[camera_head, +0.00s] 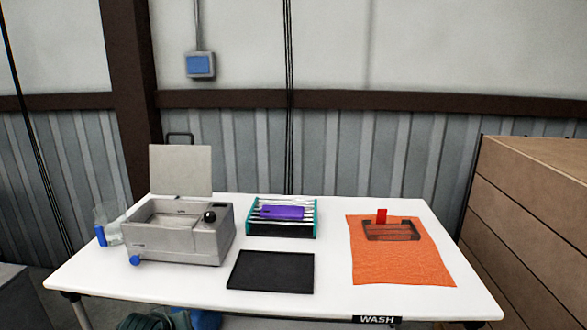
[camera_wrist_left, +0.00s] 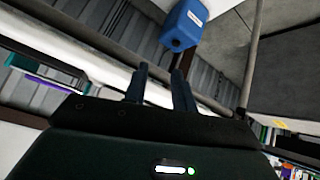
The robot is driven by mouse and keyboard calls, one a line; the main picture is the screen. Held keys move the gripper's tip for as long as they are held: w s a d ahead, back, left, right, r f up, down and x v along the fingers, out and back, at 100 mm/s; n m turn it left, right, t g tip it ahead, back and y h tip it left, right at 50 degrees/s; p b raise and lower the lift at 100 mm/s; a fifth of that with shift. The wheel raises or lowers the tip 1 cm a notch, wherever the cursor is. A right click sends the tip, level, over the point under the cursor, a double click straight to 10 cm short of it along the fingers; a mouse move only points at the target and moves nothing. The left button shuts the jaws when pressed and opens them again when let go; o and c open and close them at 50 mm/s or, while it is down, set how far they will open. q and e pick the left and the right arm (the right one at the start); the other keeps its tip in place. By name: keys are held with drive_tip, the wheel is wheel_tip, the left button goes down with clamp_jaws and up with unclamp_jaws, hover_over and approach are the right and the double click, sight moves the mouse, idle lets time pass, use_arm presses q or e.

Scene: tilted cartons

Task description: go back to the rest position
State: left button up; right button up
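My left gripper (camera_wrist_left: 160,70) shows in the left wrist view, with two dark fingers standing apart and a clear gap between them. It is open and nothing is between the fingers. A blue box (camera_wrist_left: 185,24) is beyond the fingertips there. Neither gripper shows in the head view, and my right gripper is not in view at all.
The white table (camera_head: 335,285) holds a grey machine with raised lid (camera_head: 178,240), a rack with a purple item (camera_head: 283,213), a black mat (camera_head: 271,271) and an orange cloth (camera_head: 400,265) bearing a dark basket (camera_head: 391,231). A wooden crate (camera_head: 535,200) stands right.

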use_arm(q)
drive_tip(key=s+d+f+m+h, duration=0.1)
drive_tip(key=s+d+f+m, duration=0.1)
drive_tip(key=s+d+f, duration=0.35)
drive_tip(key=s+d+f+m+h, duration=0.1)
drive_tip(key=s+d+f+m, duration=0.1)
drive_tip(key=s, duration=0.6)
drive_tip(key=s+d+m+t+h, duration=0.1)
drive_tip(key=s+d, duration=0.1)
drive_tip(key=s, duration=0.5)
drive_tip(key=s+d+r+m+h, duration=0.1)
drive_tip(key=s+d+m, duration=0.1)
drive_tip(key=s, duration=0.6)
drive_tip(key=shift+d+r+t, duration=0.2)
drive_tip(key=shift+d+t, duration=0.2)
drive_tip(key=shift+d, duration=0.35)
